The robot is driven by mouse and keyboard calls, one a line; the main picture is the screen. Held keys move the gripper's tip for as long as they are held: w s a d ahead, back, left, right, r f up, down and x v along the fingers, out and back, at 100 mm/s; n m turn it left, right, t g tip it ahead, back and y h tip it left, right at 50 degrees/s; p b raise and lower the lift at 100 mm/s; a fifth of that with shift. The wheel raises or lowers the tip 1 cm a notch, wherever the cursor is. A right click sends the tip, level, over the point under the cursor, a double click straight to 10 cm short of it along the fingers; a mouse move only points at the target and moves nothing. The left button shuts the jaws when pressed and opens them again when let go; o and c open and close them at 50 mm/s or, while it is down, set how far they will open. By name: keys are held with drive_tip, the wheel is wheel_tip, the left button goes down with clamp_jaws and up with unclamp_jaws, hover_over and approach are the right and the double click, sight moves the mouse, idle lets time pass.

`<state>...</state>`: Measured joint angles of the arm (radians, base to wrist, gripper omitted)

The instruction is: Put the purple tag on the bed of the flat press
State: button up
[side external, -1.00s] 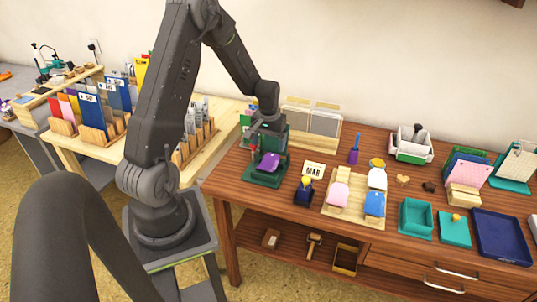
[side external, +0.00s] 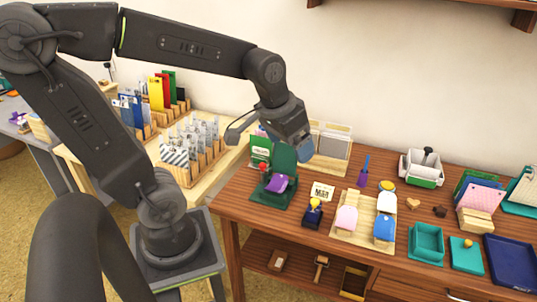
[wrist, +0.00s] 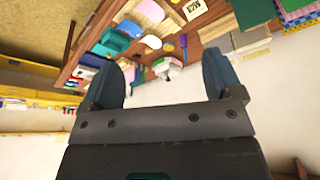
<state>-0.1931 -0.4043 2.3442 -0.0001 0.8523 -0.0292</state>
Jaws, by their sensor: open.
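The purple tag (side external: 277,184) lies on the low front part of the green flat press (side external: 272,199) in the side external view. The tag looks slightly askew, and I cannot tell whether it rests fully flat on the bed. The press's green upright plate (side external: 284,158) stands behind it. My gripper (side external: 305,149) is above and to the right of the press, apart from the tag. In the wrist view my gripper (wrist: 164,62) has its two blue fingers spread with nothing held between them. I cannot make out the tag in the wrist view.
A MAR card (side external: 322,191) and a dark blue stamp (side external: 312,214) stand right of the press. A wooden board (side external: 362,238) with pink, white and blue tags lies beyond them. Teal trays (side external: 427,242) are farther right. Grey panels (side external: 333,146) stand behind.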

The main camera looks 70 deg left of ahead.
drive_tip(key=s+d+r+m+t, duration=0.1)
drive_tip(key=s+d+m, duration=0.1)
drive_tip(key=s+d, duration=0.3)
drive_tip(key=shift+s+d+r+m+t+h, duration=0.15)
drive_tip(key=shift+s+r+m+t+h, duration=0.2)
drive_tip(key=shift+s, duration=0.6)
